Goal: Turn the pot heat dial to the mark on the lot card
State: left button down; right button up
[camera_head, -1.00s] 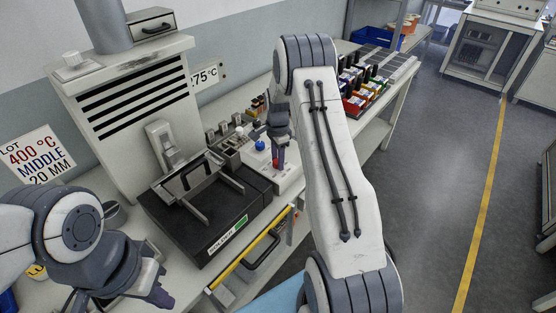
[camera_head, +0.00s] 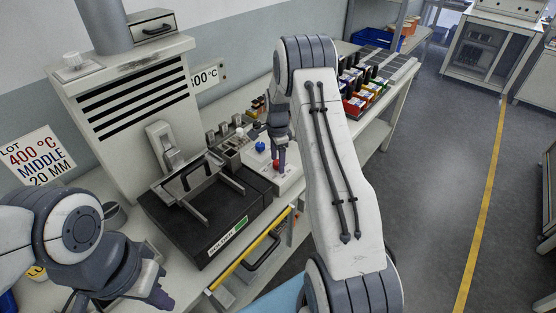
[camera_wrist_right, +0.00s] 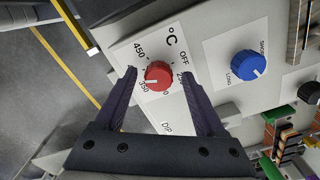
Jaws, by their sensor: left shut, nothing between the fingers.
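The red heat dial (camera_wrist_right: 158,75) sits on a white plate marked °C, with 450, 350 and OFF legible. Its white line points left, between 350 and 450; the label there is hidden by a finger. My right gripper (camera_wrist_right: 158,72) is open, a finger on each side of the dial with gaps showing. In the head view the dial (camera_head: 276,163) is at my right gripper's (camera_head: 280,152) tips. The lot card (camera_head: 38,157) reads 400 °C, MIDDLE, 20 MM. My left gripper (camera_head: 160,297) is shut and empty at the lower left.
A blue knob (camera_wrist_right: 248,66) is beside the dial. A wall sign (camera_head: 206,79) ends in "00 °C", its first digit partly hidden. A black soldering unit (camera_head: 207,225) stands left of the dial. Coloured bins (camera_head: 362,95) stand farther back.

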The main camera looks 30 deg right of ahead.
notch_tip(320, 180, up, 10)
jog(key=b, duration=0.2)
jog(key=shift+r, duration=0.25)
dwell(0.5)
jog(key=s+a+r+n, duration=0.2)
jog(key=s+a+n, duration=0.15)
jog(key=a, duration=0.45)
jog(key=s+a+r+n, duration=0.2)
jog(key=s+a+n, duration=0.1)
jog(key=a+n, duration=0.3)
jog(key=s+a+r+n, duration=0.3)
jog(key=s+a, duration=0.1)
jog(key=a, duration=0.5)
jog(key=s+a+n, duration=0.4)
jog(key=s+n, duration=0.3)
jog(key=s, duration=0.4)
jog(key=s+a+f+n+y, duration=0.1)
jog(key=s+a+n, duration=0.3)
jog(key=s+n, duration=0.4)
jog(key=s, duration=0.3)
jog(key=shift+s, duration=0.3)
